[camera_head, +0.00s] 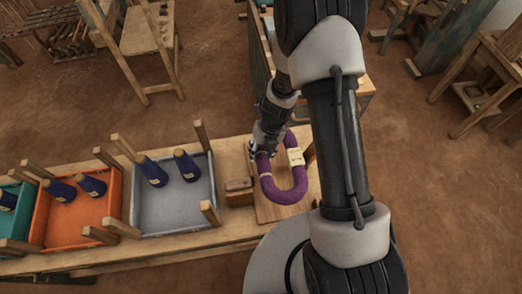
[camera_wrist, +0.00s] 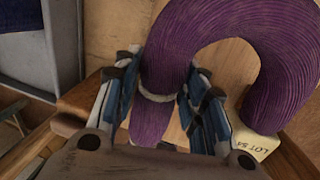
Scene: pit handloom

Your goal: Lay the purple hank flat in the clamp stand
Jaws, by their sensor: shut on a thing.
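The purple hank (camera_head: 284,194) is a thick U-shaped loop with a cream label on its right arm. In the wrist view the hank (camera_wrist: 215,35) curves across the top, and the label (camera_wrist: 258,144) reads "LOT 5" and more. My gripper (camera_head: 263,150) is shut on the hank's left arm; its blue-padded fingers (camera_wrist: 160,95) lie on both sides of it, near a pale tie. Beneath the hank is a pale wooden board (camera_head: 263,212) with wooden pieces beside it, apparently the clamp stand. I cannot tell whether the hank touches the board.
A grey tray (camera_head: 180,215) with dark blue cones stands left of the board. An orange tray (camera_head: 75,225) and a teal tray (camera_head: 13,215) are farther left, with wooden posts around. A wooden block (camera_head: 238,191) sits close to the hank's left.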

